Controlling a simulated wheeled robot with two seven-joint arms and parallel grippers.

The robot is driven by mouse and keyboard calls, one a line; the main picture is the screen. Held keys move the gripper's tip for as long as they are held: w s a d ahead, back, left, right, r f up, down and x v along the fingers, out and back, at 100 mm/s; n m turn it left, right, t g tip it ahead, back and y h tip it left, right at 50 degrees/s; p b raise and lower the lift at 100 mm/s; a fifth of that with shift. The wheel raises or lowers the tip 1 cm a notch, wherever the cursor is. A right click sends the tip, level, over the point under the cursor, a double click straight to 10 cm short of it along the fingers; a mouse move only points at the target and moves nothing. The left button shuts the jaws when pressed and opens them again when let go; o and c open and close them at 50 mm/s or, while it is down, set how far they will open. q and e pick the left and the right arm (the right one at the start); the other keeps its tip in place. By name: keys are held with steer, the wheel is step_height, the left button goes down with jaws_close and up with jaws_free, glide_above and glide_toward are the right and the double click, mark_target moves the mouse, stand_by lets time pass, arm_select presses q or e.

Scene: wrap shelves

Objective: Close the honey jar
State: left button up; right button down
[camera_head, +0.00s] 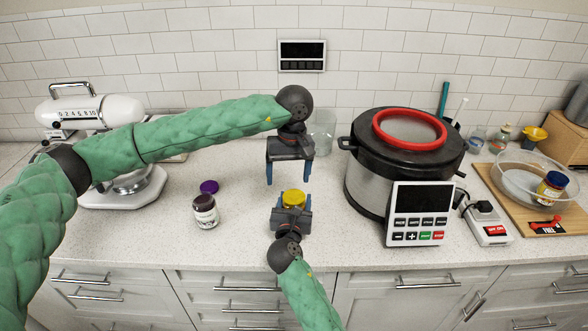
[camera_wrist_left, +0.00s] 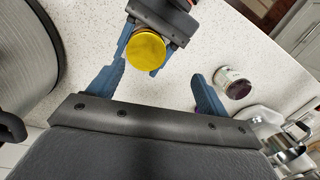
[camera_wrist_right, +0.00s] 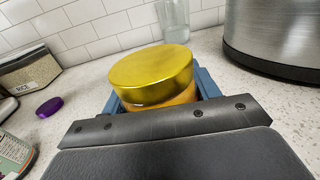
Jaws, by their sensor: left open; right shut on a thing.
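The honey jar (camera_wrist_right: 165,98) has a gold-yellow lid (camera_wrist_right: 152,68) sitting on its top. The lid also shows in the head view (camera_head: 293,198) and in the left wrist view (camera_wrist_left: 146,51). I cannot tell whether it is screwed tight. My right gripper (camera_head: 291,212) is shut around the jar body and hides much of it. My left gripper (camera_head: 288,174) is open and empty, pointing down above the lid. In the left wrist view, the lid shows beyond its fingertips, apart from them.
A dark-topped jar (camera_head: 206,211) and a loose purple lid (camera_head: 209,186) stand left of the honey jar. A clear glass (camera_head: 322,135) stands behind. A large cooker (camera_head: 366,185) is close on the right, and a mixer (camera_head: 120,190) stands at the left. The counter front is clear.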

arm_select(q)
steer(key=n, duration=0.4)
steer(key=shift+d+r, duration=0.1)
steer(key=shift+r, duration=0.2)
steer(key=n, duration=0.4)
steer(key=shift+d+r, duration=0.1)
steer(key=shift+r, duration=0.1)
steer(key=n, duration=0.4)
steer(key=shift+d+r+t, duration=0.15)
steer(key=shift+t, duration=0.15)
steer(key=n, duration=0.4)
steer(key=shift+d, duration=0.1)
steer(key=n, duration=0.4)
steer(key=shift+d+h, duration=0.1)
steer(key=shift+h, duration=0.2)
steer(key=n, duration=0.4)
steer(key=shift+d+r, duration=0.1)
steer(key=n, duration=0.4)
steer(key=shift+n, duration=0.3)
steer(key=n, duration=0.5)
